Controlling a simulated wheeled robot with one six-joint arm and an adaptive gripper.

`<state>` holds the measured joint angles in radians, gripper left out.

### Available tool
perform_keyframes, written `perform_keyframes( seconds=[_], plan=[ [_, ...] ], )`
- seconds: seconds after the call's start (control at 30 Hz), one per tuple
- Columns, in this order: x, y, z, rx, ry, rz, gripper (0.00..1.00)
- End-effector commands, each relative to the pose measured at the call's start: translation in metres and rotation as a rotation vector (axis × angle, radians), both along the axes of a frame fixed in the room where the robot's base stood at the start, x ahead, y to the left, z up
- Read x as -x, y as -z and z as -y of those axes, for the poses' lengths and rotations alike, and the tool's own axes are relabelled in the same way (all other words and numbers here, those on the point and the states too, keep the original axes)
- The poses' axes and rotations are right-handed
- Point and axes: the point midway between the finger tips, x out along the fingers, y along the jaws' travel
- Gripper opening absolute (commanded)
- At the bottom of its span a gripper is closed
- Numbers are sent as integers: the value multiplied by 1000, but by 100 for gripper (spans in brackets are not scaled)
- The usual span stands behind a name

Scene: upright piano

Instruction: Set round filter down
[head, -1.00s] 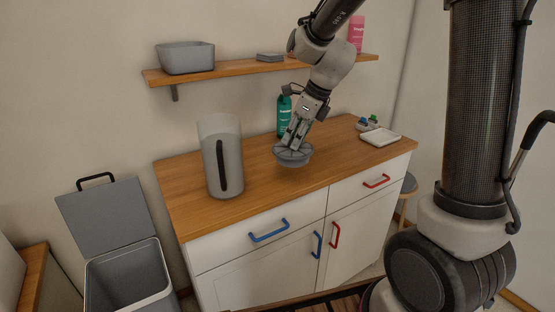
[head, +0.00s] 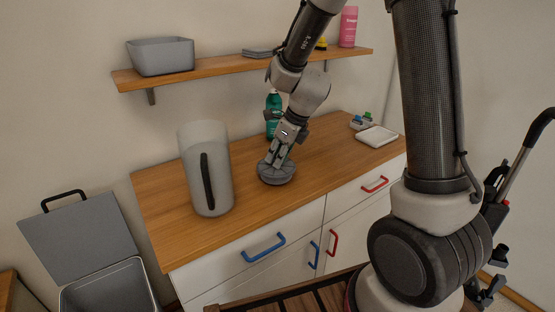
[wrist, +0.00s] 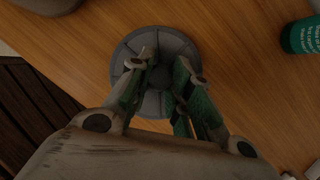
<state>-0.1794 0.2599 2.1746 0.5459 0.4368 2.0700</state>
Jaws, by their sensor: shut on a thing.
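The round filter (head: 277,173) is a grey, ribbed disc. It is at the wooden counter top, right of the clear-grey pitcher, and looks level. In the wrist view the round filter (wrist: 182,48) lies flat against the wood below my gripper. My gripper (head: 273,163) points down and is shut on the middle of the filter. In the wrist view my gripper's fingers (wrist: 160,62) close on its raised centre and hide part of it. I cannot tell for certain whether its underside fully touches the counter.
A grey pitcher (head: 219,180) with a dark handle stands left of the filter. A green bottle (head: 272,103) stands behind it. A white tray (head: 376,137) is at the back right. An open grey bin (head: 110,290) stands left of the cabinet. The counter front (head: 245,220) is clear.

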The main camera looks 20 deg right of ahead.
Motion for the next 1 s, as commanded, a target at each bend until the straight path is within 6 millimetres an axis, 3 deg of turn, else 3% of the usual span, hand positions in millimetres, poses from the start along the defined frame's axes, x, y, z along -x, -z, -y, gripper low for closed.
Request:
perform_keyframes(
  seconds=[0.1, 0.43, 0.47, 0.57, 0.87, 1.0],
  plan=[
    [0, 10, 0, 1, 0, -1, 0],
    [0, 13, 0, 0, 0, 0, 0],
    [0, 13, 0, 1, 0, 1, 22],
    [0, 13, 0, 1, 0, 1, 40],
    [0, 12, 0, 1, -1, 1, 42],
    [2, 2, 2, 0, -1, 4, 42]
  ],
)
